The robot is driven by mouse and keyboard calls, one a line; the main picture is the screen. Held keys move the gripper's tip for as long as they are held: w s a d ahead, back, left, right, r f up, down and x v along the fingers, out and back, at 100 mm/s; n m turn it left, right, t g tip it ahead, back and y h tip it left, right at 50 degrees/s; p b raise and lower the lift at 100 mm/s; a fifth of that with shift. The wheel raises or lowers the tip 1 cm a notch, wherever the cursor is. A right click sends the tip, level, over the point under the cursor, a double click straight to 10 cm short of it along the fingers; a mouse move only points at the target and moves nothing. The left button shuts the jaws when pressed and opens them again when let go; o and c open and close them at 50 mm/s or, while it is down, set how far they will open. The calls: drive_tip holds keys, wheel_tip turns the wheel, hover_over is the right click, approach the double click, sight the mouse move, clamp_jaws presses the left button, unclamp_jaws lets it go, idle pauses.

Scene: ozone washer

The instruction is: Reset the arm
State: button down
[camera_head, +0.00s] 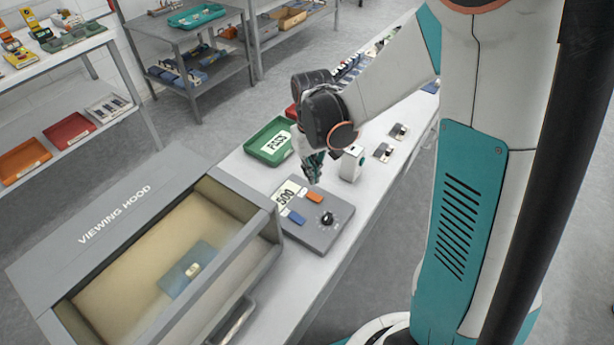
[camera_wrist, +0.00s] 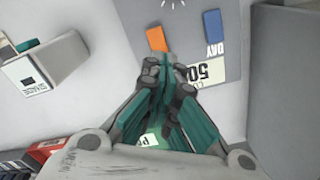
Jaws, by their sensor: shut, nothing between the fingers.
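My gripper (camera_head: 314,168) is in the middle of the head view, above the white bench near the far edge of a grey control box (camera_head: 325,240). Its fingers point down. In the wrist view my gripper (camera_wrist: 165,65) is shut and empty, with the fingertips together over the box's edge. The box carries an orange button (camera_head: 315,197), a blue button (camera_head: 296,217), a black knob (camera_head: 327,218) and a label reading 500. I cannot tell whether the fingers touch the box.
A viewing hood (camera_head: 115,215) with a teal plate (camera_head: 190,270) inside stands left of the box. A green PASS tray (camera_head: 256,150) lies behind my gripper. A small white block (camera_head: 351,165) stands just right of it. Shelves fill the back left.

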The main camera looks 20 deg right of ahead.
drive_tip(key=s+r+m+t, duration=0.1)
drive_tip(key=s+r+t, duration=0.6)
drive_tip(key=s+r, duration=0.8)
drive_tip(key=shift+r, duration=1.05)
